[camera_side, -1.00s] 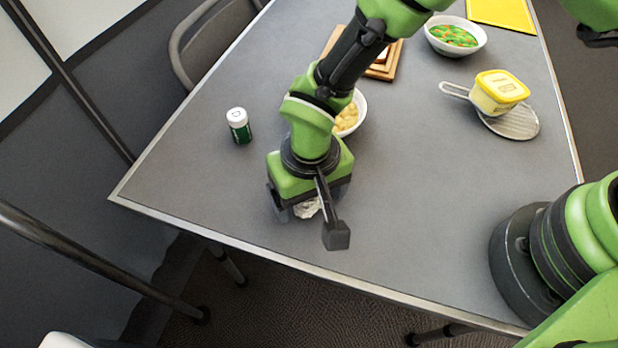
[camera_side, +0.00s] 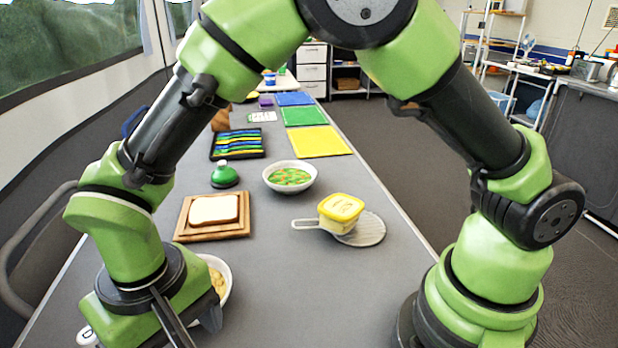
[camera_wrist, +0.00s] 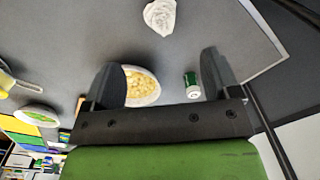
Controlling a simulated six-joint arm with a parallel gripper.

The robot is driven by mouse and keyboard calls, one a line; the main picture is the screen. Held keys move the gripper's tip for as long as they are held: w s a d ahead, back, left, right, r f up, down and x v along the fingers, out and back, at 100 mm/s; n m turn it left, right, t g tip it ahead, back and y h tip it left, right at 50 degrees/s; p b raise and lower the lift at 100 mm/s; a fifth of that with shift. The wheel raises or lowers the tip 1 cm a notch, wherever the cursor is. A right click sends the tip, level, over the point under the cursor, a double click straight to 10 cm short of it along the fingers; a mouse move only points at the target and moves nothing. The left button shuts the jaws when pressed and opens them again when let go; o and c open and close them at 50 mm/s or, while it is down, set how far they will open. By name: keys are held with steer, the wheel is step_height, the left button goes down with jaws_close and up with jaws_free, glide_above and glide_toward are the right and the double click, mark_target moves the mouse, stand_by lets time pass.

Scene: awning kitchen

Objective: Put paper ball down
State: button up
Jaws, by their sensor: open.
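The crumpled white paper ball (camera_wrist: 160,15) lies on the grey table (camera_wrist: 215,22) at the top of the wrist view, near the table's edge. My gripper (camera_wrist: 161,62) is open, its two dark fingers wide apart with nothing between them. The ball appears beyond the fingertips and apart from them. In the side view my gripper is at the lower left, partly cut off by the frame, and the ball is not visible there.
A bowl of pale chunks (camera_wrist: 142,87) and a green-and-white jar (camera_wrist: 192,85) stand near my gripper. Further along are a bread board (camera_side: 184,238), a bowl of vegetables (camera_side: 290,190), and a yellow-lidded tub (camera_side: 341,212) on a strainer. The table's middle (camera_side: 290,290) is clear.

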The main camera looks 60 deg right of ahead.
steer(key=s+d+r+m+t+y, duration=0.1)
steer(key=s+d+r+t, duration=0.1)
steer(key=d+r, duration=0.65)
steer(key=s+d+r+m+t+y, duration=0.1)
steer(key=d+r+m+t, duration=0.1)
steer(key=d+r, duration=0.65)
steer(key=s+d+r+t, duration=0.1)
steer(key=s+d+t, duration=0.2)
steer(key=s+d, duration=0.2)
steer(key=s, duration=0.2)
steer(key=shift+s+d+r+m, duration=0.25)
steer(key=shift+s+r+m, duration=0.1)
steer(key=shift+s+m, duration=0.05)
